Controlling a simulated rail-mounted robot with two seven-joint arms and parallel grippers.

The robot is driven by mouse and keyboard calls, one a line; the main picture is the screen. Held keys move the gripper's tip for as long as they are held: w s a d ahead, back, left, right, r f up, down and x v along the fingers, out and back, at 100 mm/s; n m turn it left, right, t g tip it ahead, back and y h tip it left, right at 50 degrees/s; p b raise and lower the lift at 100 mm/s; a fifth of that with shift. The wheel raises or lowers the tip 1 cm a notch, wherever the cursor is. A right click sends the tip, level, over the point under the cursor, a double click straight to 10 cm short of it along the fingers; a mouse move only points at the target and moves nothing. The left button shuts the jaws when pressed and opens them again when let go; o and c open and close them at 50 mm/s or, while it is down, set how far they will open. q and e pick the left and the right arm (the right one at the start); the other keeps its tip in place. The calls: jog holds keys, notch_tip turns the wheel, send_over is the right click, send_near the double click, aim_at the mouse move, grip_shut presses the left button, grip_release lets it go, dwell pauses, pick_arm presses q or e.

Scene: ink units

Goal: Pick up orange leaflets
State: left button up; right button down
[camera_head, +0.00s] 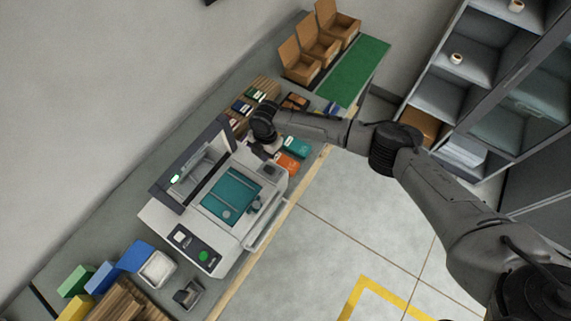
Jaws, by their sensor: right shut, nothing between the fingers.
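A small stack of orange leaflets (287,163) lies on the counter beside the machine's upper right corner. A teal stack (298,146) lies just behind it. My right arm reaches in from the right across the counter. My right gripper (266,153) is shut and empty, just left of the orange leaflets, near the machine's back edge. It looks apart from the orange leaflets, though its fingertips are small and partly hidden by the wrist. My left gripper is not in view.
A grey machine (190,255) with a teal bed fills the middle of the counter. Open cardboard boxes (300,62) and a green mat (353,70) are at the far end. Blue, green and yellow blocks and a white tray (157,270) are at the near end. Shelves (470,65) stand at right.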

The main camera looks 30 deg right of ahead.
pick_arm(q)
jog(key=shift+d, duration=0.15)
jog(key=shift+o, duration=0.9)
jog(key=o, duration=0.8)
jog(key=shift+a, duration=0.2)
